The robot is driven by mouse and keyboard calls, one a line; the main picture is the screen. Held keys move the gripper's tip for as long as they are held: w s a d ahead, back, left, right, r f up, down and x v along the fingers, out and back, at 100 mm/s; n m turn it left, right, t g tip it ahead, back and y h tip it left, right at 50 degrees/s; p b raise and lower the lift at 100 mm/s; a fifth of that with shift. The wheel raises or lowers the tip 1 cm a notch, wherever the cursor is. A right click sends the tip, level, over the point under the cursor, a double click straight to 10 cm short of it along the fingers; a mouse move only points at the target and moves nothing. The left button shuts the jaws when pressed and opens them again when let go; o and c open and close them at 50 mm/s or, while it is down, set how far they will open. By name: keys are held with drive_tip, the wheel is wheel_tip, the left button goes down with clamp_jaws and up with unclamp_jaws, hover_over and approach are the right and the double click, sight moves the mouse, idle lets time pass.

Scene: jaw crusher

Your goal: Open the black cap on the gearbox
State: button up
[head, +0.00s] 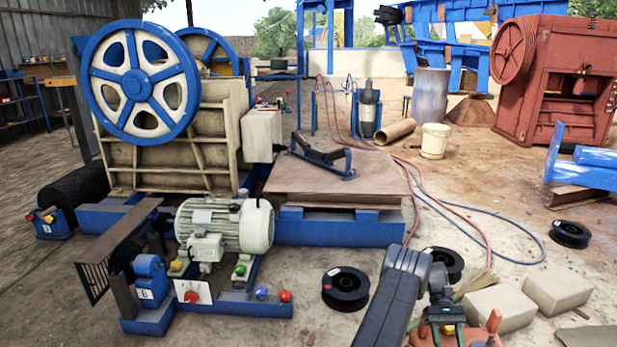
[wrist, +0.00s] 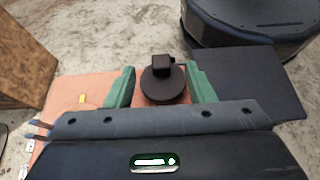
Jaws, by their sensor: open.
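The gearbox is a red-orange casing (head: 483,334) at the bottom edge of the head view, partly hidden by my arm. Its flat orange top (wrist: 78,115) shows in the wrist view. My gripper (wrist: 160,72) is open, with one green finger on each side of the cap. The right finger looks very close to it; I cannot tell whether either touches. The gripper also shows in the head view (head: 442,322).
Black spools (head: 346,288) lie on the ground left of and behind the gearbox. Pale blocks (head: 499,305) lie to its right. A green motor (head: 225,226) on a blue frame stands further left. Hoses (head: 470,212) cross the ground behind. A brown block (wrist: 28,50) is at the wrist view's left.

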drive_tip(key=shift+f+b, duration=0.3)
drive_tip(key=shift+f, duration=0.25)
drive_tip(key=shift+r, duration=0.1)
